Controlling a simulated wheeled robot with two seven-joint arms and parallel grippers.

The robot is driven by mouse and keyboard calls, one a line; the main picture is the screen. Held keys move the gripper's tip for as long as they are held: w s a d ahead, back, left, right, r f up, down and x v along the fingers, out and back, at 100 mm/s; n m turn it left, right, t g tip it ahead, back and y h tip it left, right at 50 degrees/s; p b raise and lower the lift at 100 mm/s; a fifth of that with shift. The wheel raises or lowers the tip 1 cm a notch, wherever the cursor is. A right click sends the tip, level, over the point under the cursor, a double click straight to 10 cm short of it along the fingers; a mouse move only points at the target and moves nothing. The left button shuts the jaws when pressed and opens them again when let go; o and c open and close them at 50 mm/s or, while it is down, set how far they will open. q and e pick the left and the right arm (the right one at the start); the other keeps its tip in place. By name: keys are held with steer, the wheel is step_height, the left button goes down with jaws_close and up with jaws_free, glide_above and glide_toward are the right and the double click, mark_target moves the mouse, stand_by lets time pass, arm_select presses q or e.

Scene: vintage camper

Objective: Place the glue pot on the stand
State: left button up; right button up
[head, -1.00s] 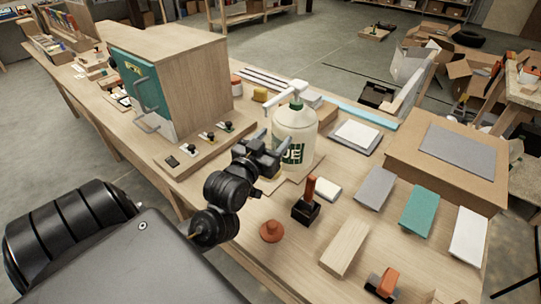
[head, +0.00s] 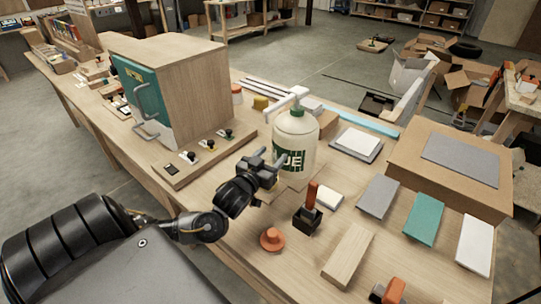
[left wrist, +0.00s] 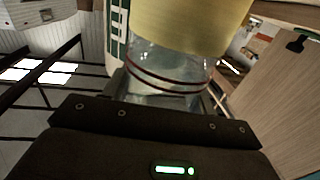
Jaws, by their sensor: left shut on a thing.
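My left gripper (head: 277,166) is shut on a clear jar-like pot with dark red bands and a yellow upper part, which I take for the glue pot (left wrist: 170,68). In the left wrist view the jaws sit on both sides of its clear end. In the head view the gripper and wrist hide most of it. The gripper is close to the front left of a large white bottle (head: 295,130) with a green label; I cannot tell if they touch. A flat pale wooden board (head: 303,178) at the bottle's base may be the stand. My right gripper is out of view.
A wooden cabinet (head: 190,85) with a teal door stands left of the bottle. A cardboard box (head: 440,185) and coloured pads lie at right.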

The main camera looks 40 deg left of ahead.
arm_select(q)
steer(key=shift+f, duration=0.15)
steer(key=o, duration=1)
steer(key=shift+f, duration=0.1)
steer(key=o, duration=0.4)
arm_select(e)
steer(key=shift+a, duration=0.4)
arm_select(q)
steer(key=shift+s, duration=0.1)
steer(key=s+b, duration=0.1)
steer(key=s, duration=0.3)
steer(key=s+d, duration=0.1)
steer(key=s, duration=0.2)
steer(key=s+d+b, duration=0.1)
steer(key=s, duration=0.3)
steer(key=shift+s+d+r+b, duration=0.1)
steer(key=shift+s+r+b, duration=0.1)
steer(key=shift+s+b, duration=0.15)
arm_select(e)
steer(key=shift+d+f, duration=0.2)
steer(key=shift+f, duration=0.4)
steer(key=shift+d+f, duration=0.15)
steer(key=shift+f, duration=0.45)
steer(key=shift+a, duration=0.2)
arm_select(q)
steer(key=shift+f, duration=0.1)
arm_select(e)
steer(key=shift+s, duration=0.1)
